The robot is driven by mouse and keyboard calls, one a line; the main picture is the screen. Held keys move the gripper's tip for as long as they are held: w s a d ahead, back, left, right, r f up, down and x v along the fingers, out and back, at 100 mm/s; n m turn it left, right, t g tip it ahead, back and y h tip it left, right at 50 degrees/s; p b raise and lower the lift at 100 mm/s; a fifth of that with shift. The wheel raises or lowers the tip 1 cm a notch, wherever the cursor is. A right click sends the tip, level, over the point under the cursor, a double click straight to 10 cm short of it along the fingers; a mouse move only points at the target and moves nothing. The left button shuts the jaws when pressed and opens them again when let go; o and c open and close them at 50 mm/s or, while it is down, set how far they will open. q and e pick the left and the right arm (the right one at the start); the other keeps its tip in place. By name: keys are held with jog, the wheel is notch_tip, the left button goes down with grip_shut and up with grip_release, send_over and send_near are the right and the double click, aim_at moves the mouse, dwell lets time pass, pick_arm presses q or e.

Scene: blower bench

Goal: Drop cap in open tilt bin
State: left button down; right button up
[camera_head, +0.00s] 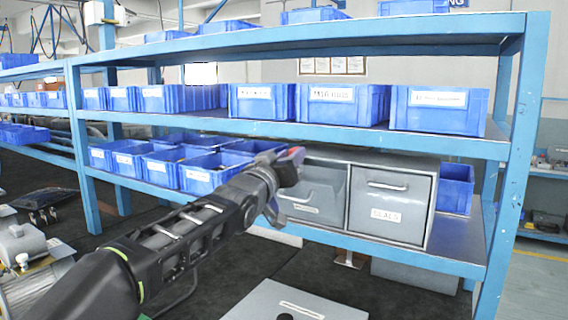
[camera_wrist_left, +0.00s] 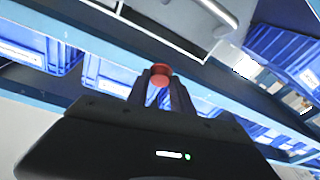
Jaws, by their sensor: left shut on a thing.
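My left gripper (camera_head: 292,168) reaches in from the left on its black arm and is in front of the grey tilt bin unit. It is shut on a red cap (camera_wrist_left: 160,76), seen between the two dark fingers in the left wrist view. A bit of red also shows at the fingertips in the head view. The left tilt bin (camera_head: 322,187) leans out open, and the gripper covers part of its left side. The right tilt bin (camera_head: 388,210), labelled SEALS, is shut. The inside of the open bin is hidden. My right gripper is not in view.
The blue shelf rack (camera_head: 420,148) has a shelf board just above the bins and a post on the right. Several blue bins (camera_head: 342,104) line the shelves. A blue bin (camera_head: 456,190) stands right of the grey unit. A grey surface (camera_head: 262,300) lies below.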

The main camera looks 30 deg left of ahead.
pick_arm(q)
jog(key=shift+w+f+b, duration=0.25)
jog(key=shift+w+b, duration=0.05)
jog(key=shift+w, duration=0.3)
jog(key=shift+w+f+b, duration=0.25)
jog(key=shift+w+b, duration=0.05)
jog(key=shift+w, duration=0.35)
jog(key=shift+w+f+b, duration=0.25)
jog(key=shift+w+b, duration=0.05)
jog(key=shift+w, duration=0.3)
jog(key=c, duration=1)
grip_release()
jog(key=shift+c, duration=0.2)
jog(key=shift+s+f+b, duration=0.1)
jog(key=shift+s+b, duration=0.2)
jog(key=shift+s, duration=0.35)
jog(key=s+d+b, duration=0.1)
jog(key=s, duration=0.5)
jog(key=shift+s+f, duration=0.2)
jog(key=shift+f, duration=0.25)
jog(key=shift+r, duration=0.15)
